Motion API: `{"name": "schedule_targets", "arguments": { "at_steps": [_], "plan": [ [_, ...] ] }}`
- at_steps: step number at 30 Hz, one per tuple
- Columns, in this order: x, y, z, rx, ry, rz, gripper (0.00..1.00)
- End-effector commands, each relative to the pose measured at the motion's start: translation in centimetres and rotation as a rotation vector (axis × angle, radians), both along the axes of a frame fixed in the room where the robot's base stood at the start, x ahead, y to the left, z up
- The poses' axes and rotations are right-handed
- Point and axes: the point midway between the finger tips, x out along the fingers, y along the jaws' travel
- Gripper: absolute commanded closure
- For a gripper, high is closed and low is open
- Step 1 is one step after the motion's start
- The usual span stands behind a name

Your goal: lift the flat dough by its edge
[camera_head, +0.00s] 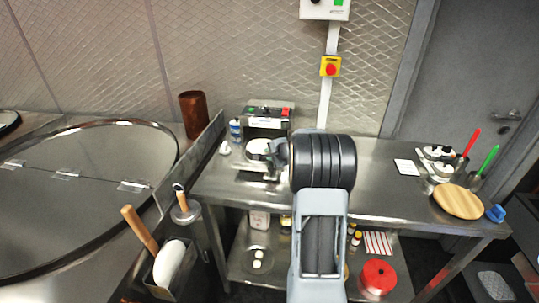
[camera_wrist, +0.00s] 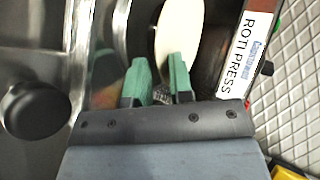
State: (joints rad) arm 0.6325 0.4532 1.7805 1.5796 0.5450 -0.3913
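The flat dough (camera_head: 259,146) is a pale round disc at the roti press on the steel table. In the wrist view it (camera_wrist: 180,32) shows as a narrow white oval, seen at a slant, just beyond my fingertips. My gripper (camera_wrist: 160,72) has two green fingers with a gap between them, and I see nothing held in the gap. The right fingertip overlaps the dough's near edge in the picture; whether it touches cannot be told. In the head view my gripper (camera_head: 278,151) is at the dough's right side, and my arm hides part of the table.
The roti press housing (camera_head: 268,122) stands behind the dough; its labelled side (camera_wrist: 248,45) is close on the right in the wrist view. A black knob (camera_wrist: 35,107) is at left. A wooden board (camera_head: 458,201) lies far right. The middle right tabletop is mostly clear.

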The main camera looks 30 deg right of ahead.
Motion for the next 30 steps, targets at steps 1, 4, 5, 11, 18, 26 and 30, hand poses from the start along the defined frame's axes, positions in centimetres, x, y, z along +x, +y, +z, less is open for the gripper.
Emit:
{"name": "schedule_targets", "arguments": {
  "at_steps": [1, 4, 5, 11, 18, 26, 30],
  "plan": [
    [0.0, 0.0, 0.0, 0.000, 0.000, 0.000, 0.79],
    [0.0, 0.0, 0.0, 0.000, 0.000, 0.000, 0.79],
    [0.0, 0.0, 0.0, 0.000, 0.000, 0.000, 0.81],
    [0.0, 0.0, 0.0, 0.000, 0.001, 0.000, 0.90],
    [0.0, 0.0, -0.1, 0.001, 0.002, -0.001, 0.95],
    [0.0, 0.0, 2.0, 0.000, 0.001, 0.000, 0.97],
    [0.0, 0.0, 2.6, 0.000, 0.002, 0.000, 1.00]
  ]
}}
